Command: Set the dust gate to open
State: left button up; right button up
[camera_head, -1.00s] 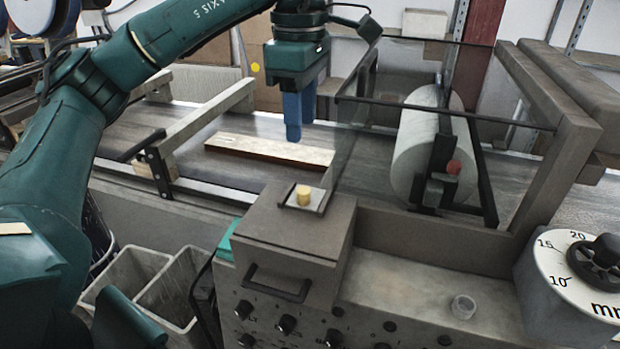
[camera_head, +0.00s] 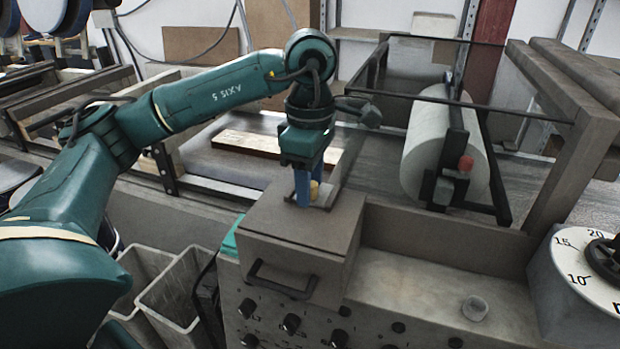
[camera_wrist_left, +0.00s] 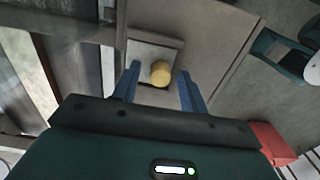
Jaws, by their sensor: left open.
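The yellow knob (camera_head: 314,188) stands on a small square plate (camera_head: 325,196) on top of the grey-brown control box (camera_head: 290,231). I take this knob to be the dust gate control, but I see no label on it. My left gripper (camera_head: 306,198) points down at the knob, its blue fingers apart. In the left wrist view the knob (camera_wrist_left: 161,73) lies between the two blue fingertips (camera_wrist_left: 159,82), a gap showing on each side. The plate (camera_wrist_left: 152,50) shows behind it. In the head view the fingers partly hide the knob. My right gripper is not in view.
A wooden board (camera_head: 247,143) lies on the conveyor behind the box. A black handle (camera_head: 282,280) is on the box front.

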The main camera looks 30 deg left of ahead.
pick_arm(q)
jog(key=shift+c, duration=0.5)
grip_shut()
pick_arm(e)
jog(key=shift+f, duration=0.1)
